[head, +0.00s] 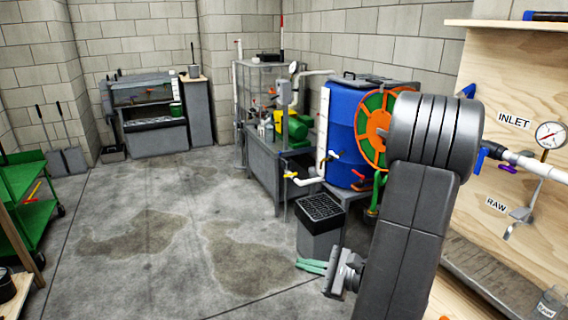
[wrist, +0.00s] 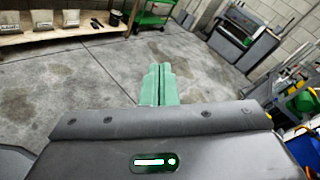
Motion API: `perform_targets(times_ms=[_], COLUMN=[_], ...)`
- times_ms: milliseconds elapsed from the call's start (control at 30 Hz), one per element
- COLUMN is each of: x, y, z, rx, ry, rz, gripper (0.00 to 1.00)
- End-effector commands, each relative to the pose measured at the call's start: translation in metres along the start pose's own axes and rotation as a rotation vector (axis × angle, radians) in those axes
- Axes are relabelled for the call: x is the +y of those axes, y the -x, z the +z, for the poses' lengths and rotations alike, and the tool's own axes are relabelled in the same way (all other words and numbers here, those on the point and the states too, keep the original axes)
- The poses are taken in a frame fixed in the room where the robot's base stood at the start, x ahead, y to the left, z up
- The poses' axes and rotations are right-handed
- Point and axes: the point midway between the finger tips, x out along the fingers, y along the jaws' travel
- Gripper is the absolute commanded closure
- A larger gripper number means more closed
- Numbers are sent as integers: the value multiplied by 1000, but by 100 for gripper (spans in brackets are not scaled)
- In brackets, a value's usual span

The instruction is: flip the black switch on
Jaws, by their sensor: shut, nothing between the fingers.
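I cannot make out a black switch clearly in either view. A small grey box (head: 284,93) stands above the green pump (head: 297,127) on the grey bench, and any switch on it is too small to tell. My gripper (head: 311,266) has pale green fingers and is low over the concrete floor, in front of the grey bin, well apart from the box. In the wrist view my gripper (wrist: 159,85) has its two fingers together with nothing between them.
A blue barrel (head: 345,130) with an orange-green wheel (head: 375,135) stands right of the bench. A grey bin with a black grate (head: 321,207) is below it. A plywood panel (head: 500,90) is at right. A green cart (head: 30,200) is at left. The middle floor is clear.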

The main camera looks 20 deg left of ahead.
Motion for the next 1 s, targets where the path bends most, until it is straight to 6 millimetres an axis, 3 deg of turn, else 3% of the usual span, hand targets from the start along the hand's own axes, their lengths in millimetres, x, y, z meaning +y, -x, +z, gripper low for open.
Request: perform_targets(times_ms=[100, 200, 333, 1000], x=[-40, -65, -85, -92], y=[-7, -7, -5, -4], z=[-23, -37, -49, -53], rx=[-80, -128, -164, -176], ry=[-79, -117, -142, -148], rz=[-179, -297, -392, -426], gripper=[100, 100, 100, 100])
